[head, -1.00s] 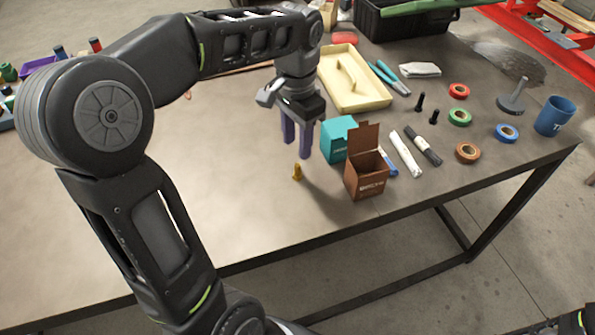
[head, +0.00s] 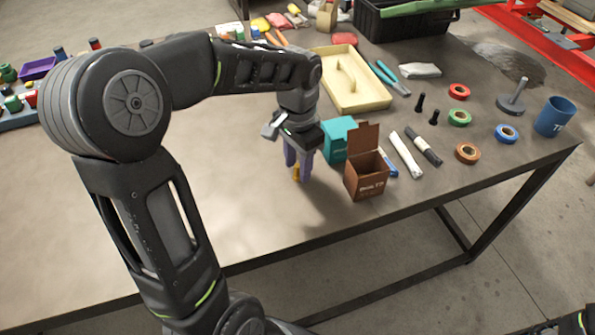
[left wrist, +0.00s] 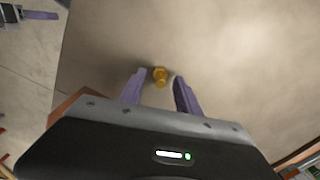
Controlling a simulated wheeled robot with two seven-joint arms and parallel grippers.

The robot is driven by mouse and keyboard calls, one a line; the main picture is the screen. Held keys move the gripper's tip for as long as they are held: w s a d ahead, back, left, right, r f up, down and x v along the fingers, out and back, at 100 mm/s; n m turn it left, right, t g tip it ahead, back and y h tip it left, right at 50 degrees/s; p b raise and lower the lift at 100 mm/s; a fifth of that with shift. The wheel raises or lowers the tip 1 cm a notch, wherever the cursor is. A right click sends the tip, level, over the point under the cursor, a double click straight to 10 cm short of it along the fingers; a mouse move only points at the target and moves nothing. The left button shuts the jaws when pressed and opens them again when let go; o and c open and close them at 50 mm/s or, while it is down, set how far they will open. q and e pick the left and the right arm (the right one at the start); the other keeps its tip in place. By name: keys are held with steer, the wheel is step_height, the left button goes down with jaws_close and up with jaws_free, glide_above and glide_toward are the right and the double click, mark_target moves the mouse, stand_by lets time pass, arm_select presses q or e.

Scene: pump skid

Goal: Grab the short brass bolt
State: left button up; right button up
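The short brass bolt (head: 295,172) stands on the table, partly hidden by a finger of my left gripper (head: 298,176) in the head view. In the left wrist view the bolt (left wrist: 160,76) shows between the two purple fingertips, a little beyond them, with space on both sides. My left gripper (left wrist: 158,90) is open around the line of the bolt and points down at the table. My right gripper is not in view; only a bit of dark arm shows at the bottom right of the head view.
A teal box (head: 338,138) and an open brown box (head: 366,178) stand close to the right of the left gripper. Two black bolts (head: 427,110), tape rolls (head: 467,152) and a blue cup (head: 554,116) are farther right.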

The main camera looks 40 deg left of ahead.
arm_select(q)
steer(key=shift+f, duration=0.25)
stand_by(0.4)
jaws_close()
stand_by(0.4)
